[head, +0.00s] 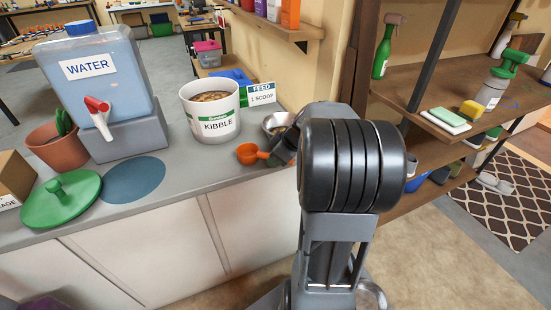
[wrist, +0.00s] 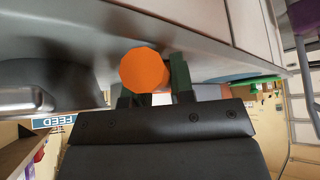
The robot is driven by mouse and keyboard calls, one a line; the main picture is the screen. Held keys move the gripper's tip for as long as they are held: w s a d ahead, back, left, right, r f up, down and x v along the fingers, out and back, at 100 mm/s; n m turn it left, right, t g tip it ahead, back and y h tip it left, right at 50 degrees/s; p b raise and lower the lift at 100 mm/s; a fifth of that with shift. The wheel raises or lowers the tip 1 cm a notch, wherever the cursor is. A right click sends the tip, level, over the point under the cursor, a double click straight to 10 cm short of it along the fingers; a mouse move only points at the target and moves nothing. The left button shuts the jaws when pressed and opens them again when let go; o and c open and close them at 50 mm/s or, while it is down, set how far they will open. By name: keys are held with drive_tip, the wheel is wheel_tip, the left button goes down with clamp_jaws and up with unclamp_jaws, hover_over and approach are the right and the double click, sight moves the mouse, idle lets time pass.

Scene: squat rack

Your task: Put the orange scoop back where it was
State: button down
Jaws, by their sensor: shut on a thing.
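The orange scoop (head: 248,154) is near the counter's front edge in the head view, just left of the metal bowl (head: 276,122). My gripper (head: 277,156) is shut on the scoop at its handle side, with the cup pointing left. In the wrist view the scoop (wrist: 144,70) is a round orange shape between the dark fingers and hides part of them. Whether the scoop touches the counter is hard to tell. The white kibble bucket (head: 213,112), filled with brown kibble, stands open behind and left of the scoop.
A feed sign (head: 261,94) stands behind the bowl. A round blue mat (head: 134,179), green lid (head: 61,199) and water tank (head: 100,80) are to the left. The counter (head: 190,165) is bare between mat and scoop. Shelves (head: 460,80) stand right of my arm.

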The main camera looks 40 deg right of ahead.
drive_tip(key=shift+f, duration=0.1)
drive_tip(key=c, duration=1.4)
unclamp_jaws()
drive_tip(key=o, duration=0.4)
